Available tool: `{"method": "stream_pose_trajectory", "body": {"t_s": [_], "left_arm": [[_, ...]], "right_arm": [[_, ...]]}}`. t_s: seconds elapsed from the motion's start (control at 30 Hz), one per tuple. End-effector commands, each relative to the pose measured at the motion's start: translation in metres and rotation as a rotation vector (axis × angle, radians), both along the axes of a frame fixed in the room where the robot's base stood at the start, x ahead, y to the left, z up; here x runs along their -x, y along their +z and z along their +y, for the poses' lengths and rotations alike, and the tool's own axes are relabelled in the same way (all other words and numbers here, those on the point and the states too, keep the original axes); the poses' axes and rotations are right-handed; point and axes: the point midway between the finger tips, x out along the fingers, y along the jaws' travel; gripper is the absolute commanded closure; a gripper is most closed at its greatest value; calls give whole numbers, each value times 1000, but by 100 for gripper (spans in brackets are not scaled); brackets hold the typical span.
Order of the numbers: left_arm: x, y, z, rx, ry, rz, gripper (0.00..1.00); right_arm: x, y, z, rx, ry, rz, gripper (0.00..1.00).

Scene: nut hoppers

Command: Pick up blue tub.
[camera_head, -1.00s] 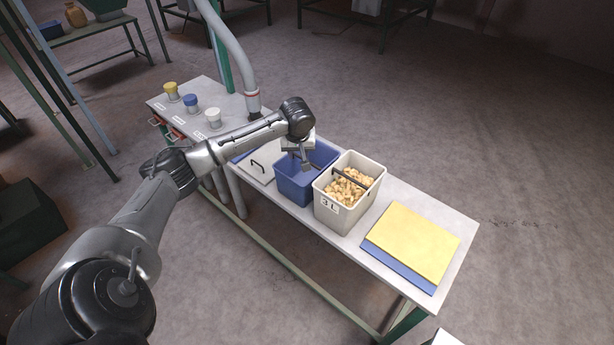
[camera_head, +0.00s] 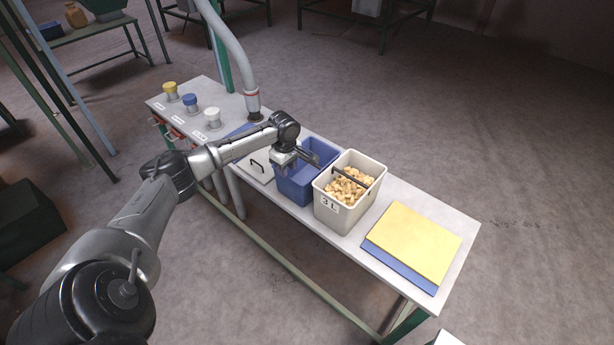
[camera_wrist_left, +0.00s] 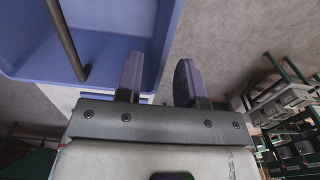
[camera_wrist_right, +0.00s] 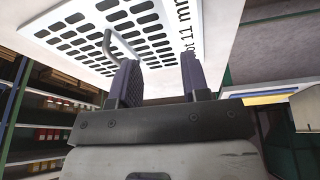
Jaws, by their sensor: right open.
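The blue tub (camera_head: 296,189) stands upright on the grey bench, left of a light tub holding nuts. My left gripper (camera_head: 284,160) is at the tub's left rim in the head view. In the left wrist view my left gripper (camera_wrist_left: 158,78) is open, and the blue tub's wall (camera_wrist_left: 110,52) runs up between its two fingers, one on each side. Whether either finger touches the wall I cannot tell. A dark bar handle (camera_wrist_left: 65,38) crosses the tub. My right gripper (camera_wrist_right: 160,82) is open and empty, facing a white perforated panel (camera_wrist_right: 150,30) with a handle.
The light tub (camera_head: 333,213) marked 3L stands close beside the blue one. Yellow and blue flat boards (camera_head: 415,243) lie to the right. A white lid with a handle (camera_head: 254,168) lies to the left. A grey hose (camera_head: 236,55) and several capped knobs are farther back.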

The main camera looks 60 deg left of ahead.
Motion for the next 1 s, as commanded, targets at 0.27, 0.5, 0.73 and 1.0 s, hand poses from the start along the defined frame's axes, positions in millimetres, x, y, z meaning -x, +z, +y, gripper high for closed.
{"method": "stream_pose_trajectory", "body": {"t_s": [0.27,0.5,0.73,1.0], "left_arm": [[0,-12,0,0,-1,0,65],[2,-35,-1,0,-1,2,65],[2,-61,-1,0,-1,0,65],[2,-61,-1,0,-2,-1,68]], "right_arm": [[0,-2,2,-7,-4,0,57],[0,-9,2,-7,-4,0,57],[0,-15,1,-4,-2,0,57],[0,-14,-1,4,3,-1,57]]}}
